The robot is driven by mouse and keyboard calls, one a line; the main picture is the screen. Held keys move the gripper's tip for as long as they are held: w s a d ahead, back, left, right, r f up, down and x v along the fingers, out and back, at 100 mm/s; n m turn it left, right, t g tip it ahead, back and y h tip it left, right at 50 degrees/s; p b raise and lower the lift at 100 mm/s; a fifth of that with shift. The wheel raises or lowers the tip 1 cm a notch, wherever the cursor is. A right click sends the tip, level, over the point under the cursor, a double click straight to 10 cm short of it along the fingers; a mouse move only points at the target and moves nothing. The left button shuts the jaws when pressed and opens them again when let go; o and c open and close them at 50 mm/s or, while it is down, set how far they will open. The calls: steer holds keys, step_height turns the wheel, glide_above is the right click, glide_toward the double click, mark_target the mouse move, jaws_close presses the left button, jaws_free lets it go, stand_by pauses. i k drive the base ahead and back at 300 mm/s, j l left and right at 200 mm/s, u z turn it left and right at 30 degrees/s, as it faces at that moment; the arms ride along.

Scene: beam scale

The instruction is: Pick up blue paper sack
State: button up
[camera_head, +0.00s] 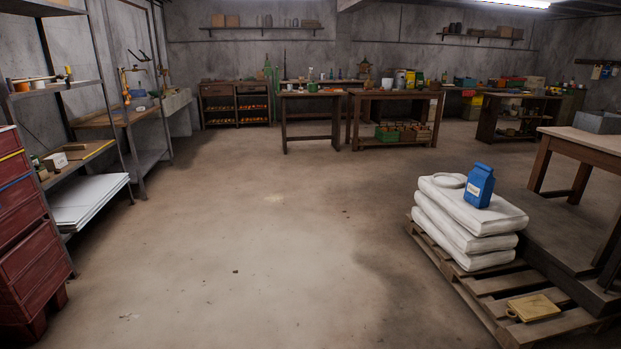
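The blue paper sack (480,186) stands upright on top of a stack of white sacks (466,238) at the right of the head view. It has a pale label on its front. A pale round dish-like thing (449,181) lies to its left on the same top sack. The stack rests on a wooden pallet (497,285) on the floor. My gripper and arm do not show in this view.
A wooden table (585,145) stands right of the pallet, and a yellowish board (533,307) lies on the pallet's front. Red drawers (25,235) and metal shelving (85,150) line the left. Workbenches (396,95) stand at the back. The middle floor is clear.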

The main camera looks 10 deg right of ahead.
mark_target(480, 181)
steer(key=i+z, duration=0.1)
steer(key=i, duration=0.8)
steer(key=i+j+z, duration=0.1)
steer(key=i, duration=0.85)
steer(key=i+z, duration=0.25)
steer(key=i, duration=0.3)
steer(key=i+z, duration=0.3)
steer(key=i, duration=0.25)
steer(key=i+j+z, duration=0.25)
steer(key=i, duration=0.3)
steer(key=i+z, duration=0.7)
steer(key=z, duration=0.2)
steer(key=i+j+z, duration=0.25)
steer(key=z, duration=0.2)
steer(key=i, duration=0.1)
